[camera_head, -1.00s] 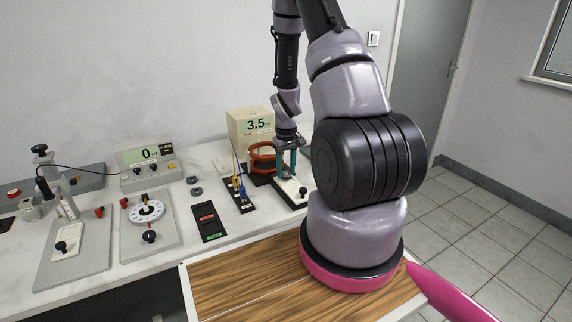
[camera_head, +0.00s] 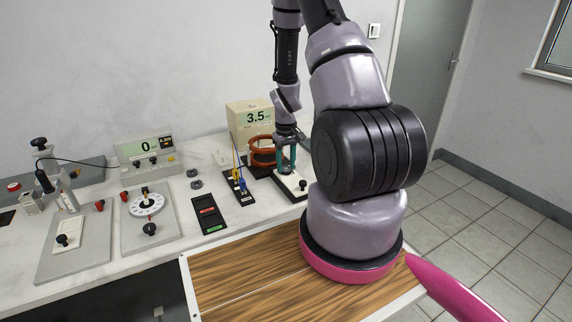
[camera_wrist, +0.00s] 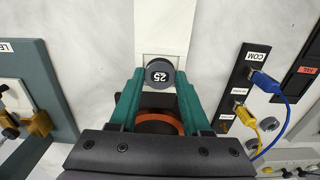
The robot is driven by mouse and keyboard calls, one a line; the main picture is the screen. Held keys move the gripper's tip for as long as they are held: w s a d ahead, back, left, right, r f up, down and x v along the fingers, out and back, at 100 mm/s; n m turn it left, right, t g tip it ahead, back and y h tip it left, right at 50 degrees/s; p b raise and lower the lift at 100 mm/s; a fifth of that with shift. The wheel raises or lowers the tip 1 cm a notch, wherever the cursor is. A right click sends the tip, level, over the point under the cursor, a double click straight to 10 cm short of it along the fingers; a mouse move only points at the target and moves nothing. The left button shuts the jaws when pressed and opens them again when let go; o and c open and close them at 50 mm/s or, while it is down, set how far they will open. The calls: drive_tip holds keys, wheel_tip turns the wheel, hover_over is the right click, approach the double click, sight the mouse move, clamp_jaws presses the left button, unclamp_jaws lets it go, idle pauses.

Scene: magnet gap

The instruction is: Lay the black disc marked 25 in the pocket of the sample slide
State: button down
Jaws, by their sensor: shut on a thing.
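The black disc marked 25 (camera_wrist: 159,73) is pinched between the teal fingertips of my gripper (camera_wrist: 160,80), with its numbered face towards the wrist camera. My gripper (camera_head: 286,162) is over the white sample slide (camera_head: 293,184), at the far right of the bench. The slide also shows as a white strip (camera_wrist: 163,30) behind the disc in the wrist view. I cannot tell whether the disc touches the slide.
An orange coil ring (camera_head: 260,152) stands just beside my gripper, before a meter reading 3.5 (camera_head: 251,119). A black terminal strip (camera_wrist: 237,88) with blue and yellow plugs is close by.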

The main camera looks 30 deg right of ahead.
drive_tip(key=shift+f, duration=0.15)
drive_tip(key=shift+c, duration=1.4)
unclamp_jaws()
drive_tip(key=c, duration=0.5)
drive_tip(key=shift+r, duration=2.25)
drive_tip(key=o, duration=0.5)
drive_tip(key=shift+o, duration=0.2)
